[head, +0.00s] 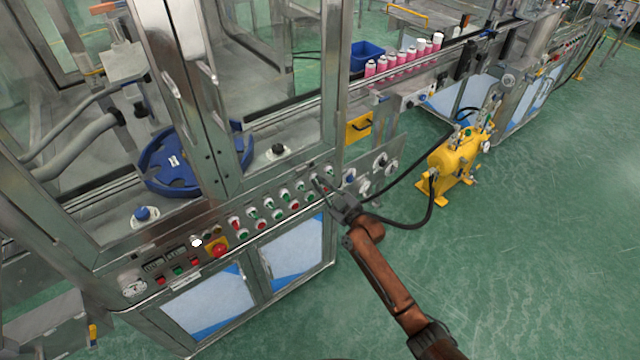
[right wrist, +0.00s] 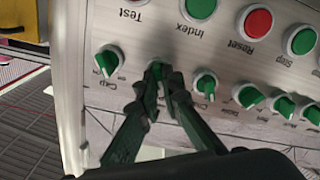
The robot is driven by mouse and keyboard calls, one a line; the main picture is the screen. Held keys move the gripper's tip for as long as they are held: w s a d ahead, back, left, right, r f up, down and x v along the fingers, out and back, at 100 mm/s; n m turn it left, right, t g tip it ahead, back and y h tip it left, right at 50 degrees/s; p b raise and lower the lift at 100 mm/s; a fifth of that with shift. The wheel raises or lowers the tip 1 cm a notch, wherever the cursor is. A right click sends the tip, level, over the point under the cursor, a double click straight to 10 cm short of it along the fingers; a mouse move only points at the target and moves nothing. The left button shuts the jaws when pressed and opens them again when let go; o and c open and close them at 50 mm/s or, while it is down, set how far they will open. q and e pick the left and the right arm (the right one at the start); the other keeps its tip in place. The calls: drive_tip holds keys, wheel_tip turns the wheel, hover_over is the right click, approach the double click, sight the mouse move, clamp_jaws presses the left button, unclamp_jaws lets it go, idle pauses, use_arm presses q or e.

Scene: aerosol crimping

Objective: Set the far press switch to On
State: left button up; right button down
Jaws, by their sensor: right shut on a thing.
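My right gripper (head: 322,188) reaches the far right end of the switch row on the machine's front panel. In the right wrist view the right gripper (right wrist: 158,84) is shut on a green rotary switch (right wrist: 155,67), second from the left in its row. The fingers cover most of this switch and its label, so I cannot read its name or setting. Another green switch (right wrist: 108,62), labelled with a word starting "Cap", is beside it on the left, untouched. A third green switch (right wrist: 205,83) is just to the right. My left gripper is out of view.
Round push buttons, including a green Index button (right wrist: 201,7) and a red Reset button (right wrist: 258,22), sit beside the switch row. A red emergency stop (head: 219,250) is further left. A yellow tank (head: 456,158) with black hoses stands on the floor to the right.

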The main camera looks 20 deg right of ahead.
drive_tip(key=m+p, duration=0.1)
drive_tip(key=m, duration=0.4)
drive_tip(key=shift+d+m, duration=0.15)
drive_tip(key=shift+m, duration=0.15)
drive_tip(key=m+p, duration=0.1)
drive_tip(key=m, duration=0.5)
drive_tip(key=shift+d, duration=0.1)
drive_tip(key=shift+m, duration=0.3)
drive_tip(key=c, duration=2.1)
unclamp_jaws()
drive_tip(key=v, duration=1.2)
